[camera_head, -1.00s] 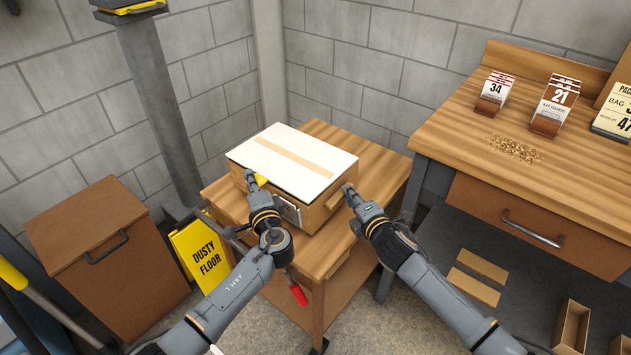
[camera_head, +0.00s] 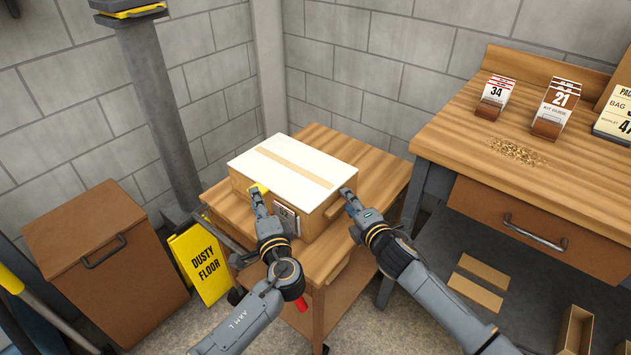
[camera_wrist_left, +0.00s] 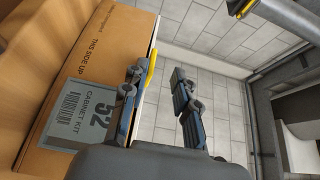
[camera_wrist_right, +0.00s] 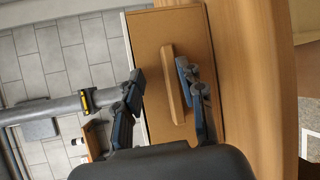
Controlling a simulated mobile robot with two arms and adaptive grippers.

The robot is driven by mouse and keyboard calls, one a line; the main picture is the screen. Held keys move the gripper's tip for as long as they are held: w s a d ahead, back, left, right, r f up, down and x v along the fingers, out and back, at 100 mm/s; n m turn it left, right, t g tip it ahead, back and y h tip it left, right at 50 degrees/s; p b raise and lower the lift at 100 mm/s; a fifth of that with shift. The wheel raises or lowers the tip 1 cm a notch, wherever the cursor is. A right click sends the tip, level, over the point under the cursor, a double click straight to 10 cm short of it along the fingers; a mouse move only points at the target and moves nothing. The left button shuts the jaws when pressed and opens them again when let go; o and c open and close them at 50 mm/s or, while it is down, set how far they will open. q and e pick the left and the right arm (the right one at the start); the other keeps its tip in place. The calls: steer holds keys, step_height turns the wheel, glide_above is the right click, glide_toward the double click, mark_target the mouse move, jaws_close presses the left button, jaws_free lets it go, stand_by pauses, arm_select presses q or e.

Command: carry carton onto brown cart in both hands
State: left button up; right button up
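The carton (camera_head: 290,168), brown with a white top and a tan tape strip, rests on the brown wooden cart (camera_head: 382,165). Its labelled face shows in the left wrist view (camera_wrist_left: 112,45). My left gripper (camera_head: 258,202) is at the carton's front left; its fingers are apart, one beside the labelled face near a yellow piece (camera_wrist_left: 152,66). My right gripper (camera_head: 350,200) is at the carton's right side. In the right wrist view its fingers are apart, with a cardboard grip bar (camera_wrist_right: 172,85) between them, close to one finger. Contact is unclear.
A wooden workbench (camera_head: 450,130) with card holders stands at right. A brown bin (camera_head: 100,260), a yellow floor sign (camera_head: 203,262) and a grey post (camera_head: 155,100) stand at left. Block walls close off the back. Bare cart top shows behind the carton.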

arm_select(q)
steer(key=v, duration=0.6)
arm_select(e)
steer(key=v, duration=1.2)
arm_select(q)
steer(key=shift+d, duration=0.15)
